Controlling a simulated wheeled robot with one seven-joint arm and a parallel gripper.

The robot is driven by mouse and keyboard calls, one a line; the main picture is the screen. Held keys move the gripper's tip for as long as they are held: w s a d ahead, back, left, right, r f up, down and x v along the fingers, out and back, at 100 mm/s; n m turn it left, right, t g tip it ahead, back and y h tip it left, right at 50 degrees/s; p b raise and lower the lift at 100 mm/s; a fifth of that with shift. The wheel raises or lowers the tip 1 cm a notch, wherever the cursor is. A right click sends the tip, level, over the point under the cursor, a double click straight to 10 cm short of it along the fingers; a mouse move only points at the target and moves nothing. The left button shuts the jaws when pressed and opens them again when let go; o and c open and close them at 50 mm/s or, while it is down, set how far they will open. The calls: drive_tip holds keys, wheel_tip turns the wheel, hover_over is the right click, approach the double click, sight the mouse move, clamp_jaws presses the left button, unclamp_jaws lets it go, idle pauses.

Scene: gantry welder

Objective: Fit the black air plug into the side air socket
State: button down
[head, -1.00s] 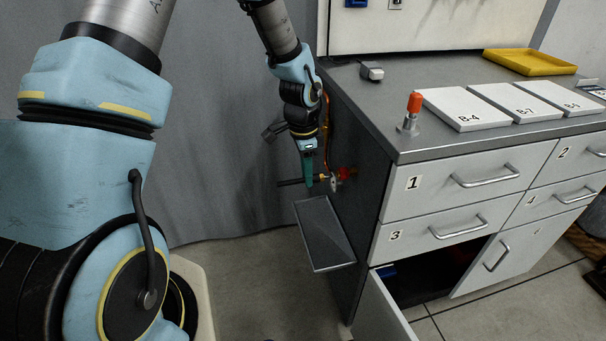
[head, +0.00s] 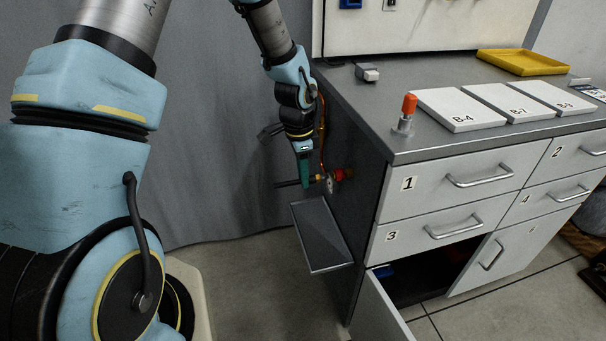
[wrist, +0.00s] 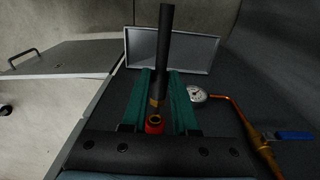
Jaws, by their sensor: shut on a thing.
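My gripper (head: 305,180), with green fingers, is shut on the black air plug (head: 287,184) beside the bench's left side. In the wrist view the plug (wrist: 166,48) is a long black rod between the fingers (wrist: 160,100), with a brass tip (wrist: 155,104). The red side air socket (wrist: 154,125), with a brass ring, lies in line just below the tip. It also shows in the head view (head: 343,175), on the bench side right of my gripper. I cannot tell whether the tip touches or enters it.
A pressure gauge (wrist: 197,94) and copper pipe (wrist: 245,123) with a blue-handled valve (wrist: 293,135) are close to the fingers. A grey side tray (head: 322,238) sits below my gripper. A lower cabinet door (head: 382,308) stands open. A grey curtain (head: 215,150) hangs behind.

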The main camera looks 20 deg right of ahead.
sight(317, 175)
drive_tip(key=shift+s+d, duration=0.2)
drive_tip(key=shift+d, duration=1.6)
drive_tip(key=c, duration=0.6)
unclamp_jaws()
wheel_tip(317, 175, up, 11)
drive_tip(key=b, duration=0.1)
drive_tip(key=w+a+r+n+t, duration=0.15)
drive_tip(key=a+n, duration=0.75)
drive_tip(key=a, duration=1.1)
drive_tip(key=s+a+n, duration=0.2)
drive_tip(key=a+n, duration=0.2)
drive_tip(key=a, duration=0.3)
drive_tip(key=s+a+r+n, duration=0.1)
drive_tip(key=s+a+n, duration=0.2)
drive_tip(key=a+n, duration=0.2)
drive_tip(key=shift+a+r+y, duration=0.25)
drive_tip(key=shift+a+y, duration=0.05)
drive_tip(key=shift+a, duration=0.6)
